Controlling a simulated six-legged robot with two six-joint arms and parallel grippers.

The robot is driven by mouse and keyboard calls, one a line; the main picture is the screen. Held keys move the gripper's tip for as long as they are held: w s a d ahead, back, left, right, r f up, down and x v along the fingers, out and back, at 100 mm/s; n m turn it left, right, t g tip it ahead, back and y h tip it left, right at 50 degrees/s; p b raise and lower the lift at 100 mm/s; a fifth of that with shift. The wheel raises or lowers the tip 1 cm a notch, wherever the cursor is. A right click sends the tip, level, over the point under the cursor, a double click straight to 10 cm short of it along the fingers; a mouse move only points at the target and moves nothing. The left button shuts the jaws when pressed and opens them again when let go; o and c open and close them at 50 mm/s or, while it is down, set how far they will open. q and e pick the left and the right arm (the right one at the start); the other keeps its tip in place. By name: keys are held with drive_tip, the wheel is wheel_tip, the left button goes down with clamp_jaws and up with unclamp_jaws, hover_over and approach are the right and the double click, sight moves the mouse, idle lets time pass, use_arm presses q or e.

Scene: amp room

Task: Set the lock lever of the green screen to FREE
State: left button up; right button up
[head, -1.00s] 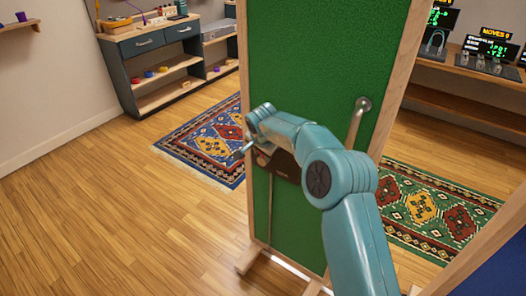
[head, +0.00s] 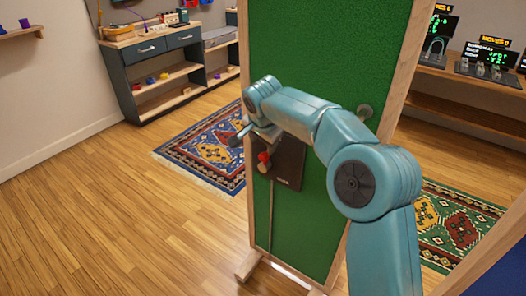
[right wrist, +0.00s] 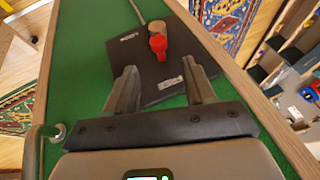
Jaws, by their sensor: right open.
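The green screen (head: 300,60) stands upright in a wooden frame. A dark lock plate (head: 291,160) is fixed to its face, left of my right forearm. A short lever with a red knob (head: 264,157) and a tan cylinder stands out from the plate. In the right wrist view the red knob (right wrist: 158,44) lies just beyond the fingertips, roughly centred between them, on the dark plate (right wrist: 190,50). The plate's small white labels are too small to read. My right gripper (head: 252,136) is open and empty, close to the plate; it also shows in the right wrist view (right wrist: 160,75). My left gripper is out of view.
A shelf unit (head: 165,75) stands at the back left, and a wooden bench (head: 470,80) at the right. The wood floor at the left is clear.

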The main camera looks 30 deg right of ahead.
drive_tip(key=shift+v, duration=1.9)
drive_tip(key=s+a+f+n+g+y+p, duration=0.1)
drive_tip(key=s+a+f+g+p, duration=0.25)
drive_tip(key=f, duration=0.65)
drive_tip(key=s+a+f+n+g+y+p, duration=0.2)
drive_tip(key=s+a+f, duration=0.25)
drive_tip(key=f, duration=0.65)
drive_tip(key=s+a+f+n+y, duration=0.1)
drive_tip(key=s+a+f+n, duration=0.2)
drive_tip(key=s, duration=0.4)
drive_tip(key=s+a+f+n+y+p, duration=0.1)
drive_tip(key=s+a+f+n, duration=0.2)
drive_tip(key=s+a+f, duration=0.2)
drive_tip(key=s+a+f+n+t+y+p, duration=0.1)
drive_tip(key=s+a+f+n+y, duration=0.1)
drive_tip(key=s+a, duration=0.4)
drive_tip(key=s+f+n, duration=0.1)
drive_tip(key=s+f, duration=0.1)
drive_tip(key=s, duration=0.3)
drive_tip(key=shift+a, duration=0.25)
